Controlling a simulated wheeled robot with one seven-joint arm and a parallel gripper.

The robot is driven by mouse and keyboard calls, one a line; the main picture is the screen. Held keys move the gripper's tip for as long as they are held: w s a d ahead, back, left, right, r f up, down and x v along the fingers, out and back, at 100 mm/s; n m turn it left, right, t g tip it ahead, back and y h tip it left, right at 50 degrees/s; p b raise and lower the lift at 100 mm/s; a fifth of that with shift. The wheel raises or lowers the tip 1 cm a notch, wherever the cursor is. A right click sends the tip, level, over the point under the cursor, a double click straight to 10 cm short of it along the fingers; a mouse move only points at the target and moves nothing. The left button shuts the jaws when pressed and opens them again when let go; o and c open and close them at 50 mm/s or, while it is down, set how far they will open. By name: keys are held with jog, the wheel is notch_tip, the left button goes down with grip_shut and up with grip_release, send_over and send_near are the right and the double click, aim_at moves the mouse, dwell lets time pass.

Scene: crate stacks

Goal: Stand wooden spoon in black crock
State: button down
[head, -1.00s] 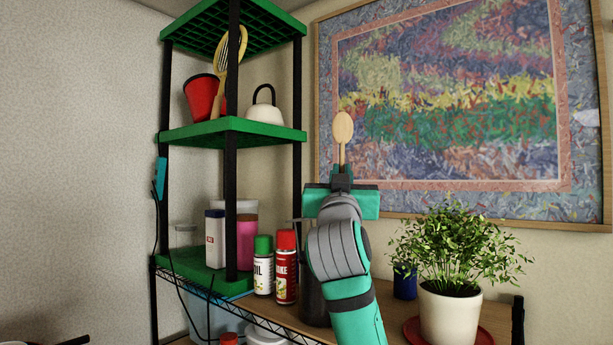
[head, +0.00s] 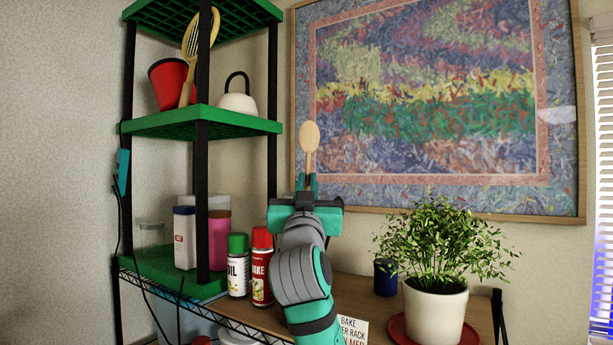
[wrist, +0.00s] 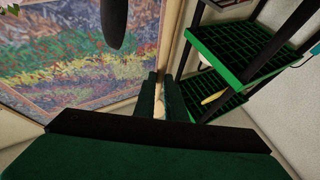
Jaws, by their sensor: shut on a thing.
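The wooden spoon (head: 309,138) stands upright, bowl up, in front of the framed picture. My gripper (head: 306,184) is shut on its handle, well above the wooden shelf top. In the wrist view my fingers (wrist: 158,98) are close together, with a thin tan strip between them. I cannot make out a black crock now; my arm covers the part of the shelf behind it. A dark rounded shape (wrist: 115,25) hangs into the top of the wrist view, and I cannot tell what it is.
A green rack (head: 203,122) stands at left, holding a red pot (head: 167,84) and a white kettle (head: 237,102). Oil (head: 238,265) and red-capped (head: 262,268) containers stand left of my arm. At right are a blue cup (head: 385,278) and a potted plant (head: 436,310).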

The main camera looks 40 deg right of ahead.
notch_tip(320, 180, down, 12)
jog(key=w, duration=0.1)
jog(key=shift+w+d, duration=0.25)
jog(key=shift+d, duration=0.05)
dwell(1.0)
jog(key=shift+r, duration=0.1)
jog(key=c, duration=1.7)
grip_release()
jog(key=shift+c, duration=0.2)
jog(key=v, duration=1.1)
jog(key=shift+w+d, duration=0.1)
